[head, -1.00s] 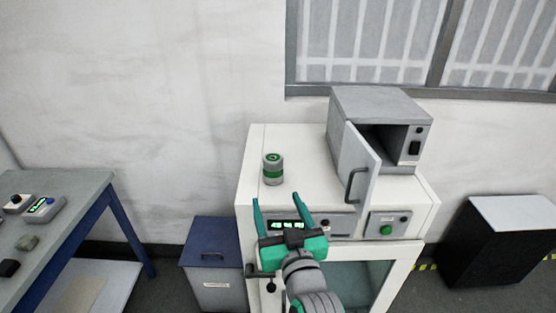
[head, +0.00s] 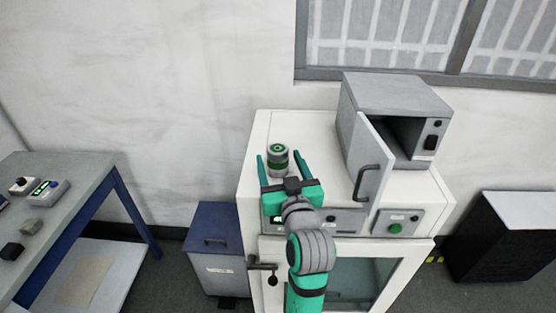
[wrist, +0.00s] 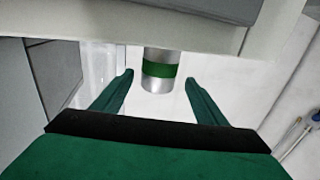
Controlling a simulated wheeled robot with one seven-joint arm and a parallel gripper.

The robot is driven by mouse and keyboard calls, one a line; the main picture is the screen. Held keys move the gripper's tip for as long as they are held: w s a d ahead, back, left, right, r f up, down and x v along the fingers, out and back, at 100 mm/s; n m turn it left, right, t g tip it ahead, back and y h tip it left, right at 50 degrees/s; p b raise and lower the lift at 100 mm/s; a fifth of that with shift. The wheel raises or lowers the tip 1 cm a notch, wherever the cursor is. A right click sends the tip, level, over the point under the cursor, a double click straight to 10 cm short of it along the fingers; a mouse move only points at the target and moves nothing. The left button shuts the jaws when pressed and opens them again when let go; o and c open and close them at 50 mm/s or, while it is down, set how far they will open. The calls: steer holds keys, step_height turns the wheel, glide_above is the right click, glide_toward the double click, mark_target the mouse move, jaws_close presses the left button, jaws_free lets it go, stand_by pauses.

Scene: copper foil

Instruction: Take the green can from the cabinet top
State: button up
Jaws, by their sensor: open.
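The green can (head: 278,158), grey with a green band and green top, stands upright on the white cabinet top (head: 315,140), toward its left side. My gripper (head: 279,162) is open, its two green fingers pointing toward the can, one on each side of its near part in the head view. In the wrist view the can (wrist: 160,70) appears between and just beyond the fingertips (wrist: 160,80), with a gap on both sides. The fingers do not touch it.
A grey oven-like box (head: 395,100) with its door (head: 371,170) swung open stands right of the can. A blue bin (head: 217,245) is left of the cabinet, and a workbench (head: 75,175) is farther left. The cabinet top around the can is clear.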

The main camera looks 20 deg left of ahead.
mark_target(280, 159)
steer(key=shift+x, duration=1.85)
steer(key=shift+d+r, duration=0.1)
steer(key=shift+d, duration=0.05)
steer(key=c, duration=1.3)
steer(key=shift+r, duration=0.15)
